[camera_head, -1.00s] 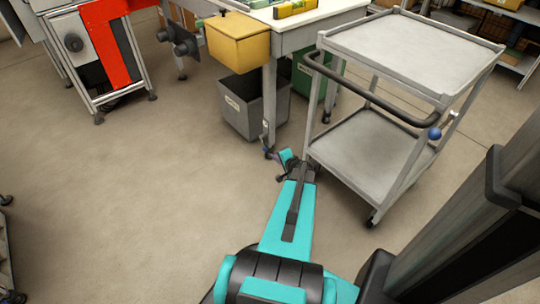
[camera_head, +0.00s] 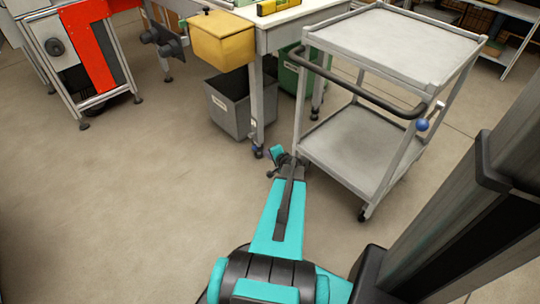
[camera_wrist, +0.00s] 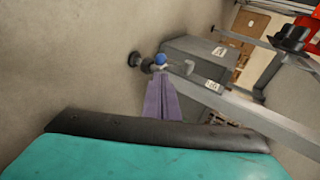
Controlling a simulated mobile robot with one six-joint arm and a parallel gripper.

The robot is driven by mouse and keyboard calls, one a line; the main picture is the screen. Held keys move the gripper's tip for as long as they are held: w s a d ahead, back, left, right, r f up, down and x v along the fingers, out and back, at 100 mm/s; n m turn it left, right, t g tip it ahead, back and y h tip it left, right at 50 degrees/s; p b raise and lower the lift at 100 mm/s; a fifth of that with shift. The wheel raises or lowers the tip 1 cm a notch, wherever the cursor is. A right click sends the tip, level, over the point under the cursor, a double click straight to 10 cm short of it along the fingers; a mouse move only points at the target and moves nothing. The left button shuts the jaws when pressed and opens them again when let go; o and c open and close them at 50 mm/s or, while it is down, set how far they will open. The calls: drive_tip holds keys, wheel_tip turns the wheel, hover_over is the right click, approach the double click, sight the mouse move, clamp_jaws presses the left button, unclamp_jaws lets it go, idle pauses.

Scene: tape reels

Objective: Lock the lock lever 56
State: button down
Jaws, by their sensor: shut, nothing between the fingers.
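My gripper (camera_wrist: 160,90) shows in the wrist view as shut, empty purple-grey fingers beyond the dark edge of my teal wrist. The fingertips appear just below a blue knob (camera_wrist: 160,59) beside the foot of a grey table leg (camera_wrist: 250,110); contact cannot be told. The leg (camera_head: 257,105) also shows in the head view, with blue near its foot. A second blue knob (camera_head: 421,125) is on the trolley's near upright. No number 56 is readable, so I cannot tell which knob belongs to lock lever 56.
The grey trolley (camera_head: 345,150) stands right of my arm, close to it. A grey bin (camera_head: 228,108) is left of the table leg, and a yellow box (camera_head: 222,42) hangs above. A red-panelled frame (camera_head: 95,60) stands at far left. Floor at left is clear.

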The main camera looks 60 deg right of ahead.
sight(256, 148)
drive_tip(key=b+x, duration=0.2)
drive_tip(key=x, duration=0.9)
drive_tip(key=shift+d+f+b, duration=0.1)
drive_tip(key=shift+b, duration=0.25)
drive_tip(key=w+f+b, duration=0.1)
drive_tip(key=b, duration=0.1)
drive_tip(key=w+f+b, duration=0.1)
drive_tip(key=b, duration=0.1)
drive_tip(key=shift+w+d+f+b, duration=0.1)
drive_tip(key=shift+d+f+b, duration=0.05)
drive_tip(key=shift+d+b, duration=0.2)
drive_tip(key=shift+a, duration=0.15)
idle(0.6)
